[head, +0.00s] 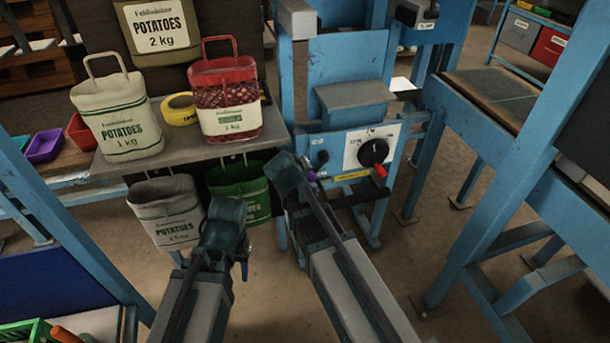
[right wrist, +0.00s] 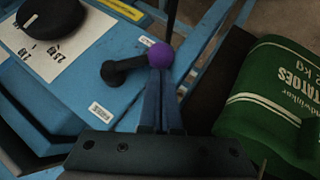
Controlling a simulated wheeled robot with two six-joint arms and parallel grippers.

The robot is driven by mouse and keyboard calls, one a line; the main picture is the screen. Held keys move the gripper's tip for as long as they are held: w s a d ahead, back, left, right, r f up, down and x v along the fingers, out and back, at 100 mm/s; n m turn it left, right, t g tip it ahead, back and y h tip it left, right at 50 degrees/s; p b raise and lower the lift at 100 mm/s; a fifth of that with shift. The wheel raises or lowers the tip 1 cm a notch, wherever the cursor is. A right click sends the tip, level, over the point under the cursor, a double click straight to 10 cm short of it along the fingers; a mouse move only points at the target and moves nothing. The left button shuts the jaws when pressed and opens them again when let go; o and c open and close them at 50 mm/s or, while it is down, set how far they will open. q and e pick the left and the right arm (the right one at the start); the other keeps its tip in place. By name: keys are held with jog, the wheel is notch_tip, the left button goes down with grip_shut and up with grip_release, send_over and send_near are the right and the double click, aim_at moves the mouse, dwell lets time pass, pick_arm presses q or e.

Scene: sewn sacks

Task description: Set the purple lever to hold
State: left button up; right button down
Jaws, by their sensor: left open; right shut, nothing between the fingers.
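The purple lever has a black arm and a round purple knob (right wrist: 159,55) in the right wrist view. It sits on the blue machine front, and its knob (head: 311,176) is small and partly covered in the head view. My right gripper (right wrist: 159,72) is shut and empty, its fingertips right at the near side of the knob; whether they touch it I cannot tell. In the head view my right gripper (head: 302,166) is beside the lever. My left gripper (head: 228,208) is open and empty below the shelf front.
The shelf (head: 185,145) holds a potato sack (head: 118,118) and red net bag (head: 226,97).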

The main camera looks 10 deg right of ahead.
aim_at(312, 181)
jog(key=f+h+b, duration=0.1)
jog(key=b, duration=0.2)
jog(key=d+f+n+h+b, duration=0.1)
jog(key=f+h+b, duration=0.1)
jog(key=b, duration=0.2)
jog(key=f+n+t+h+b, duration=0.1)
jog(key=h+b, duration=0.1)
jog(key=b, duration=0.1)
jog(key=shift+d+f, duration=0.2)
jog(key=shift+d, duration=0.15)
jog(key=shift+d+n+t+h+b, duration=0.3)
jog(key=shift+h+b, duration=0.1)
jog(key=shift+b, duration=0.1)
jog(key=shift+d, duration=0.15)
